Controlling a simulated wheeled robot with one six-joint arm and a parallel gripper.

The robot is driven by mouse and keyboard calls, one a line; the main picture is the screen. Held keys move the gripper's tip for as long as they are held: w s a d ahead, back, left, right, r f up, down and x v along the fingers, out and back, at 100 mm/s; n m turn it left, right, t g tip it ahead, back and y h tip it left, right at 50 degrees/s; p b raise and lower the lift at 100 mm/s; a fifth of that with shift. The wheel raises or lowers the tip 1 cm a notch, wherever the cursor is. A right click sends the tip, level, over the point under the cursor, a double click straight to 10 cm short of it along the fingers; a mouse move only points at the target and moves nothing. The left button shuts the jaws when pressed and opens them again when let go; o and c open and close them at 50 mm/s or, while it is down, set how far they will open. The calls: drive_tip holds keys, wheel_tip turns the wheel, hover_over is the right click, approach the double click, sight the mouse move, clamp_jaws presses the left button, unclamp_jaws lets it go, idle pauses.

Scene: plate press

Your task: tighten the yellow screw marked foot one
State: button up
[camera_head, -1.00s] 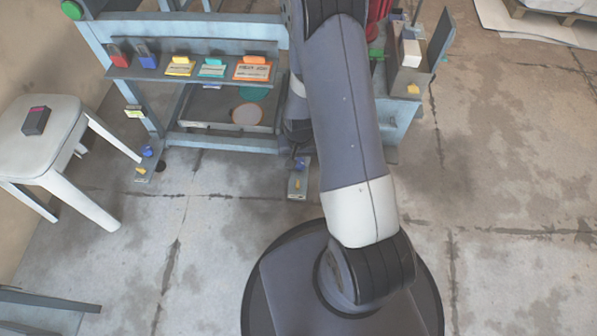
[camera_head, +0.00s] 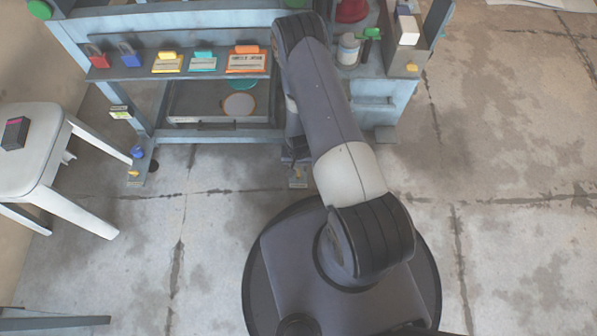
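Two low feet stick out at the floor in front of the blue-grey press frame. The left foot has a small yellow screw (camera_head: 133,173) with a blue knob (camera_head: 137,152) behind it. The middle foot has another small yellow piece (camera_head: 298,183), partly beside my arm. Any foot number is too small to read, so I cannot tell which one is foot one. My arm rises in front of the frame and bends down behind its own link, near the middle foot.
A shelf (camera_head: 205,72) carries red and blue padlocks and several coloured tags. A tray (camera_head: 190,102) sits below it. A white stool (camera_head: 35,155) with a dark box (camera_head: 15,133) stands left. A white-and-grey pot (camera_head: 348,50) stands right. Floor is clear at right and front left.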

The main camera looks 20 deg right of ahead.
sight(299, 172)
wheel_tip(299, 172, down, 5)
drive_tip(key=shift+f+b, duration=0.1)
drive_tip(key=shift+b, duration=0.55)
clamp_jaws()
